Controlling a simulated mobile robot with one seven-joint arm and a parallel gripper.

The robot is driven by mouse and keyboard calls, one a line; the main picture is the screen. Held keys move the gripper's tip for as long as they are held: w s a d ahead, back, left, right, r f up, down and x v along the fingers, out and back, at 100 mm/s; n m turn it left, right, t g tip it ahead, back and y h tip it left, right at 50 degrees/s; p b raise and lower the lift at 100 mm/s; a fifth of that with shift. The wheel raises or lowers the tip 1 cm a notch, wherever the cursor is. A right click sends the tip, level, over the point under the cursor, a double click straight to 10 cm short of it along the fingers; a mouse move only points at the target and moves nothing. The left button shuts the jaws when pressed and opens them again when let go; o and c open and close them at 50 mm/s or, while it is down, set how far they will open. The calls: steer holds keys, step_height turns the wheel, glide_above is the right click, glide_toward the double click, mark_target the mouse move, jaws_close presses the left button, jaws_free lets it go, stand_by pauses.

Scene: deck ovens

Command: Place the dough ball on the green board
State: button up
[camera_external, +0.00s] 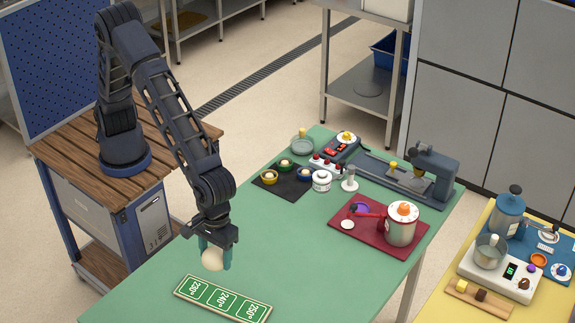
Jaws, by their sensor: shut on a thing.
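My gripper (214,258) is shut on a pale, round dough ball (212,260). The ball sits between the teal fingers, close above the green table's left part; I cannot tell whether it touches the tabletop. The green board (222,299) lies flat just in front of the ball, towards the picture's bottom. It is a long strip with a light rim and several green fields marked 230°, 240° and 250°. The 230° field (195,287) is the nearest to the gripper. Nothing lies on the board.
On the green table (281,232), a dark mat (283,188) holds small coloured bowls with pale balls. A grey press device (432,170) stands at the back right. The table between board and red mat is clear.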

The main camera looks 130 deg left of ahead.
mark_target(221, 301)
step_height(221, 301, down, 15)
steer(key=shift+f, duration=0.2)
stand_by(0.4)
steer(key=shift+f, duration=0.1)
steer(key=o, duration=1)
steer(key=shift+c, duration=0.2)
